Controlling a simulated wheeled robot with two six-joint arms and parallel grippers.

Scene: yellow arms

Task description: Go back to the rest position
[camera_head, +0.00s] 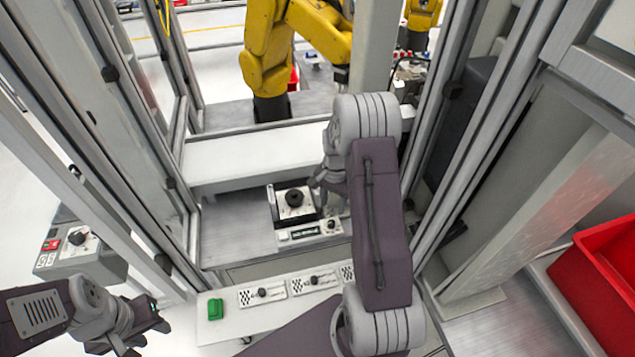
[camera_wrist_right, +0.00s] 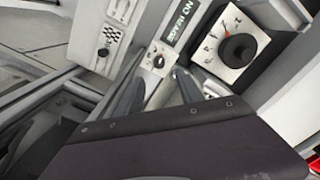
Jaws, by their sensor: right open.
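My right arm reaches forward through the open frame. Its gripper (camera_head: 322,183) is by the right side of a device with a large black knob (camera_head: 294,198). In the right wrist view the two fingers of this gripper (camera_wrist_right: 160,95) stand apart with nothing between them. The knob (camera_wrist_right: 239,49) on its white dial plate is beyond the fingers there, and contact cannot be told. My left gripper (camera_head: 142,328) is at the lower left of the head view, fingers spread and empty.
Frame posts stand close on both sides of my right arm. A panel (camera_head: 228,328) with small knobs and a green block (camera_head: 215,309) lies in front. A grey control box (camera_head: 75,255) is at left, a red bin (camera_head: 600,285) at right. A yellow robot arm (camera_head: 265,60) stands behind.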

